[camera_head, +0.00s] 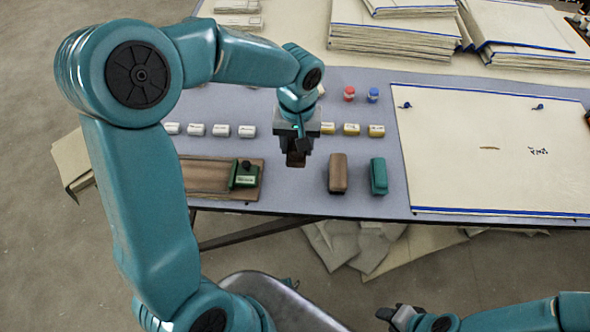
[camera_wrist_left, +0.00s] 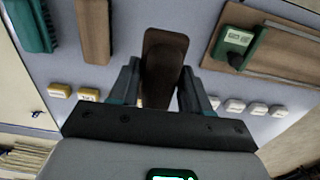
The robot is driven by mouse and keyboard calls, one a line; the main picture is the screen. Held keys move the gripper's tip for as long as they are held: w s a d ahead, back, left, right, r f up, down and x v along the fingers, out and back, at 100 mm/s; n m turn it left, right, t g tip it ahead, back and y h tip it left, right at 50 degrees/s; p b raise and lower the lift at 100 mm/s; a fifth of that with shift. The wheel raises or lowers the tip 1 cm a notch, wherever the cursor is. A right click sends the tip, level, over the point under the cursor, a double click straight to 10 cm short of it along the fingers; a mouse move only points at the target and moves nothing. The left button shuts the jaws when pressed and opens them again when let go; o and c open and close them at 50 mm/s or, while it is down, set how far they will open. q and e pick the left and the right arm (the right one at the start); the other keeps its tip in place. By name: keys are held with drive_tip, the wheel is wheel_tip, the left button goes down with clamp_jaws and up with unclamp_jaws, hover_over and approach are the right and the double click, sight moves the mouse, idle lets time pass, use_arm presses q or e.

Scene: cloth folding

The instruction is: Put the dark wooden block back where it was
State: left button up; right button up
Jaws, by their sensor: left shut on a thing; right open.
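The dark wooden block (camera_head: 296,160) is between the jaws of my left gripper (camera_head: 297,145), over the grey table near its front edge. In the left wrist view the block (camera_wrist_left: 163,62) stands out beyond the fingers of my left gripper (camera_wrist_left: 160,90), which are shut on it. I cannot tell whether it touches the table. To its right are a lighter brown block (camera_head: 338,173) and a green block (camera_head: 379,177); both also show in the left wrist view, at its upper left. My right gripper (camera_head: 391,314) is open, low in the head view, off the table's front edge.
A wooden board (camera_head: 206,177) with a green device (camera_head: 244,175) lies left of my left gripper. Rows of small white and yellow pieces lie behind. A large cream sheet (camera_head: 480,150) covers the right side; stacked cloths (camera_head: 395,35) are at the back. Bare table surrounds the blocks.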

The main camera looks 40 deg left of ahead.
sight(296, 176)
use_arm(q)
wheel_tip(296, 176, down, 10)
drive_tip(key=shift+f+b, duration=0.1)
drive_tip(key=shift+b, duration=0.4)
drive_tip(key=shift+f, duration=0.15)
drive_tip(key=o, duration=1.1)
